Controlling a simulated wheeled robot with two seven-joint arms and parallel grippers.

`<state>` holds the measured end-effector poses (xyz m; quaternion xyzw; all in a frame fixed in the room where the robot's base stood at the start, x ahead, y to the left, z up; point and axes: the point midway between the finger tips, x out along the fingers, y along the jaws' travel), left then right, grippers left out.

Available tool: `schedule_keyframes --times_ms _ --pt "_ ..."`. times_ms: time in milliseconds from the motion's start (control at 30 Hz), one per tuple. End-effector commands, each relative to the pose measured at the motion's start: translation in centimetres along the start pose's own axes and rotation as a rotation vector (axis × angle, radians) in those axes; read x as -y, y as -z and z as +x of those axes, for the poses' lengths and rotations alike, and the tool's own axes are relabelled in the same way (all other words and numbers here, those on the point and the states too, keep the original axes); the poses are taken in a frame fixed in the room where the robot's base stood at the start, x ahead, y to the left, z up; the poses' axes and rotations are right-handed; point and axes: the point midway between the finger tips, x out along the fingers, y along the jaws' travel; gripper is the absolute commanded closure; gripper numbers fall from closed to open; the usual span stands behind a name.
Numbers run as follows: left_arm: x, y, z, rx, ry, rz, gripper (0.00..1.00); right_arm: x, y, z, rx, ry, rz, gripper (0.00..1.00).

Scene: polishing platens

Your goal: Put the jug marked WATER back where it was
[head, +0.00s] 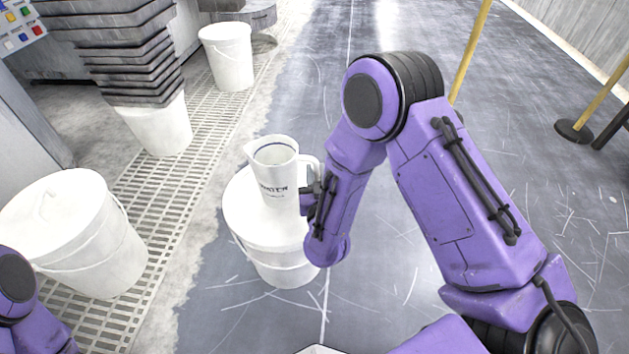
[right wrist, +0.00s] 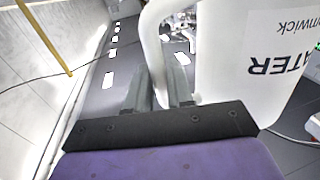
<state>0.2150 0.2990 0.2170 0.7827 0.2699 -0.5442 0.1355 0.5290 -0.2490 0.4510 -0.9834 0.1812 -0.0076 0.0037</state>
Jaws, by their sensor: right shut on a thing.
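The white jug marked WATER (head: 275,177) is upright at the lid of a white bucket (head: 270,248) in the middle of the head view. I cannot tell whether its base touches the lid. My right gripper (head: 312,199) is at the jug's right side, shut on its handle. In the right wrist view the gripper's fingers (right wrist: 160,88) are on either side of the white handle (right wrist: 152,45), and the jug's lettered wall (right wrist: 245,65) fills the right. My left gripper is out of view; only a piece of my left arm shows at the lower left.
Another white bucket (head: 228,57) and a stack of dark trays (head: 130,55) over a bucket are farther back. A yellow post (head: 470,50) stands behind my right arm.

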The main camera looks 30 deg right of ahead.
Motion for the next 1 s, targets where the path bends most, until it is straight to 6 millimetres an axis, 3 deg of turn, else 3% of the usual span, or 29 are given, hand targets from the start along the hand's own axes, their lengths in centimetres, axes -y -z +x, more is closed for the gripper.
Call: schedule_keyframes --times_ms 267,300,333,367,700,767,1000 --pt "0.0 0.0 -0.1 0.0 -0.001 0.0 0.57 0.1 -0.1 0.0 0.0 0.001 0.0 1.0" --pt "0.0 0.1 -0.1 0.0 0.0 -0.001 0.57 0.0 0.0 -0.1 0.002 0.002 -0.002 0.65" --pt "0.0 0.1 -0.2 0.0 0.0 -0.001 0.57 0.0 0.0 -0.1 0.002 0.002 -0.002 0.55" --pt "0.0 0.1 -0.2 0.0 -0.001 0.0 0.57 0.0 0.0 -0.1 0.002 0.002 -0.002 0.52" --pt "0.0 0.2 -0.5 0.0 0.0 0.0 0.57 0.1 0.3 -0.4 0.003 0.003 -0.003 0.52" --pt "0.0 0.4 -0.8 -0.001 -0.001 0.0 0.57 0.2 0.4 -1.3 0.004 0.006 -0.004 0.52" --pt "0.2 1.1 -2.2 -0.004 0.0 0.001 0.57 0.1 0.6 -7.5 0.005 0.009 -0.006 0.52"
